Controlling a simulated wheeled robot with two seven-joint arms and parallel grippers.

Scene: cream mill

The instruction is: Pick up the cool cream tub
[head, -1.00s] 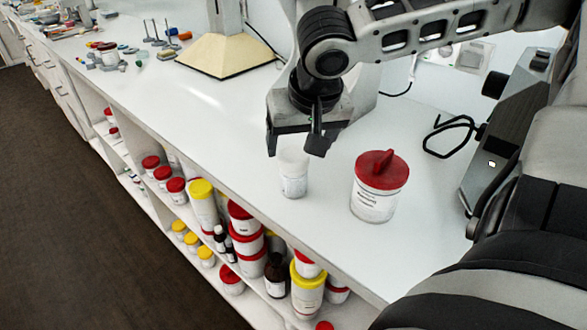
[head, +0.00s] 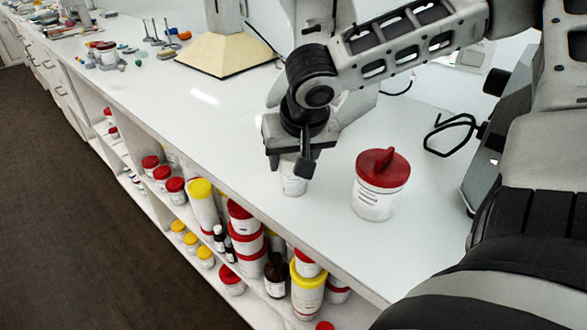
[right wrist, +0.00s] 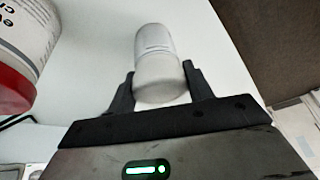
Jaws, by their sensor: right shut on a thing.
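A small white tub (head: 293,184) with a white lid and a printed label stands upright on the white counter near its front edge. I take it to be the cool cream tub, though its label is too small to read. My right gripper (head: 290,168) has come down over it from above and is shut on its upper part, hiding the lid in the head view. In the right wrist view the tub (right wrist: 155,55) sits between the two dark fingers (right wrist: 158,85). My left gripper is not in view.
A larger white jar with a red lid (head: 380,185) stands on the counter (head: 240,150) just right of the tub. Shelves below hold several red- and yellow-lidded tubs (head: 243,217). A cream pyramid-shaped base (head: 228,55) stands farther back. The counter left of the tub is clear.

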